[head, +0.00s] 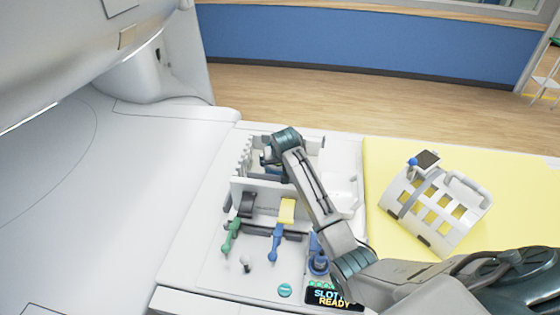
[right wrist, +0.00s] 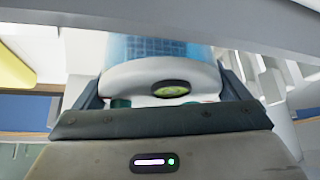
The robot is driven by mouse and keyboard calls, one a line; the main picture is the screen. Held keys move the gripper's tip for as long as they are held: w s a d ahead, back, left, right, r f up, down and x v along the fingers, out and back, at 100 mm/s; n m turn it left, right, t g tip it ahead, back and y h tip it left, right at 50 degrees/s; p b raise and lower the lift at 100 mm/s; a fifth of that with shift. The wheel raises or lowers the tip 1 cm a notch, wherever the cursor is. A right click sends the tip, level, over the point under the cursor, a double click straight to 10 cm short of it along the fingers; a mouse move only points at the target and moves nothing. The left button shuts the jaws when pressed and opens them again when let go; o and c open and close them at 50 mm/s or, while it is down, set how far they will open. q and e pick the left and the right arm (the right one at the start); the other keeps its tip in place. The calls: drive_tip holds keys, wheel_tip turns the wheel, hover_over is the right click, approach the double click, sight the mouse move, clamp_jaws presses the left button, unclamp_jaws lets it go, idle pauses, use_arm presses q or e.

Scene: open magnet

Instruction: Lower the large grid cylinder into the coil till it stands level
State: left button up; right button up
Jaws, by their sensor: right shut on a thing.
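The large grid cylinder (right wrist: 155,48) shows in the right wrist view as a translucent blue body with a white cap and a green bubble level (right wrist: 170,90). My right gripper (right wrist: 162,82) is shut on the white cap, one dark finger on each side. In the head view my right gripper (head: 282,148) is over the rack at the back of the white bench, and its arm hides most of the cylinder. The coil (head: 436,214), a white open cage with a strap, lies apart to the right on a yellow mat. My left gripper is not in view.
The white rack (head: 242,160) has upright teeth at its left. Green (head: 230,238) and blue (head: 276,244) handled tools stand in front, by a yellow block (head: 287,210). A display (head: 333,298) reads "SLOT" and "READY", partly covered. The scanner (head: 80,60) is at left.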

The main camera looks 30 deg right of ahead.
drive_tip(key=shift+w+f, duration=0.1)
drive_tip(key=shift+f, duration=0.1)
idle(0.4)
drive_tip(key=o, duration=1.5)
drive_tip(key=shift+s+f, duration=0.15)
drive_tip(key=shift+s, duration=0.05)
drive_tip(key=b+v, duration=0.3)
drive_tip(key=v, duration=0.8)
drive_tip(key=shift+w+b, duration=0.1)
drive_tip(key=shift+b, duration=0.3)
